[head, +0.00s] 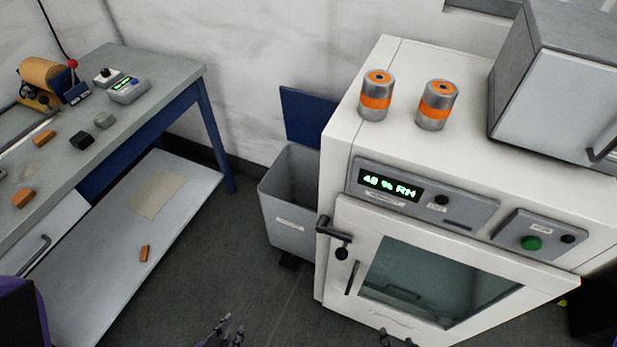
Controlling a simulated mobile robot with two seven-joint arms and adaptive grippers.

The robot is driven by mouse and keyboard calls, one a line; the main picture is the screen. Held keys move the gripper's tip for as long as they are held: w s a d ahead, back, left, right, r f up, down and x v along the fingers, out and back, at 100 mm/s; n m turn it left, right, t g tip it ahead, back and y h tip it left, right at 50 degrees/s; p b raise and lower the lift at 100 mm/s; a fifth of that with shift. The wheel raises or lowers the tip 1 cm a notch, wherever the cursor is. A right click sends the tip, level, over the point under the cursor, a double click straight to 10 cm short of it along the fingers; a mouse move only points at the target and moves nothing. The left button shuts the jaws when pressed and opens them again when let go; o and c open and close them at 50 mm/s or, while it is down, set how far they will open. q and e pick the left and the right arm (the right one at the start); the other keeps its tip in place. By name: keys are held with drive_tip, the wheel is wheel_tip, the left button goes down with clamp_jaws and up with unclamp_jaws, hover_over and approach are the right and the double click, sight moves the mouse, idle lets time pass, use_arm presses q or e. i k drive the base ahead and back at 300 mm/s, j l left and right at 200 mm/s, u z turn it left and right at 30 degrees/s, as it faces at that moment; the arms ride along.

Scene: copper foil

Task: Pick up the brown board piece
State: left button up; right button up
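A flat tan-brown square piece (160,193) lies on the lower shelf of the workbench at the left; it looks like a thin board. A small orange-brown block (145,253) lies on the same shelf, nearer to me. Two similar orange-brown blocks, one farther back (44,137) and one nearer (23,197), lie on the bench top. I cannot tell for certain which is the brown board piece. My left gripper (229,332) shows at the bottom edge, well away from all of these, with its opening unclear. Only small tips of my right gripper (396,339) show at the bottom edge.
The workbench (170,72) carries a dark block (82,140), a grey block (104,120) and small devices. A grey bin (290,210) stands beside a white cabinet (340,140) bearing two orange-banded cans. Dark floor (215,250) lies clear between bench and cabinet.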

sight(42, 138)
drive_tip(key=u, duration=1.75)
drive_tip(key=i+j+z, duration=0.1)
drive_tip(key=i+j, duration=0.05)
drive_tip(key=i, duration=0.1)
